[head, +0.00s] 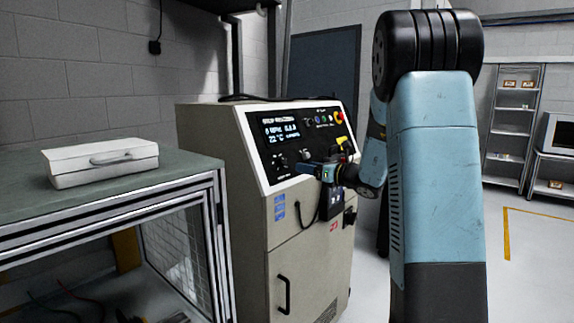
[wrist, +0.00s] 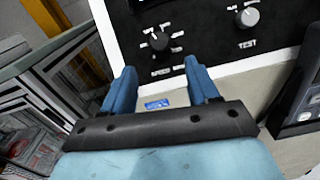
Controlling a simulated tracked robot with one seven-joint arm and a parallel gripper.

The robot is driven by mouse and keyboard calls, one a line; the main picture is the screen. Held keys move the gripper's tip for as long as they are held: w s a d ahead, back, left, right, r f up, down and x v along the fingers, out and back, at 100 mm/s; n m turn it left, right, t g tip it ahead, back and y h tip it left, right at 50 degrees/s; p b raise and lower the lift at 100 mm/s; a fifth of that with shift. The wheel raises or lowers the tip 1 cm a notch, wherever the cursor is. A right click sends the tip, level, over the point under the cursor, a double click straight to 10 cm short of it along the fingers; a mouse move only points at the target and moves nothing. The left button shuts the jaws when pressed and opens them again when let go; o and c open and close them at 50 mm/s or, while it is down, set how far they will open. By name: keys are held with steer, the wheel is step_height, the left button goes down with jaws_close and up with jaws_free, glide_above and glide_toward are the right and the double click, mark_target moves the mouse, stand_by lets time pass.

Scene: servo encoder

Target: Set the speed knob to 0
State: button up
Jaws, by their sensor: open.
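The speed knob (wrist: 160,41) is a small black knob with white marks around it on the black control panel, in the wrist view. The small label below it seems to read SPEED; its pointer setting is too small to tell. In the head view the knob (head: 281,163) is a dark spot at the panel's lower left. My gripper (wrist: 158,70) has its two blue fingers spread and empty. The knob shows beyond the tips and between them, apparently apart from them. In the head view my gripper (head: 303,168) is just right of the knob, before the panel.
A grey knob (wrist: 250,17) labelled TEST is right of the speed knob. The panel also has a lit display (head: 282,128) and a red button (head: 339,118). A workbench (head: 200,173) with a white case (head: 102,163) stands left of the beige cabinet (head: 285,240).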

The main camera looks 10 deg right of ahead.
mark_target(285, 162)
steer(key=x, duration=0.8)
steer(key=shift+w+a, duration=0.25)
steer(key=shift+w, duration=0.05)
steer(key=shift+c, duration=0.3)
steer(key=c, duration=0.9)
steer(key=shift+a, duration=0.3)
steer(key=shift+c, duration=0.4)
steer(key=shift+d, duration=0.25)
steer(key=shift+n, duration=0.4)
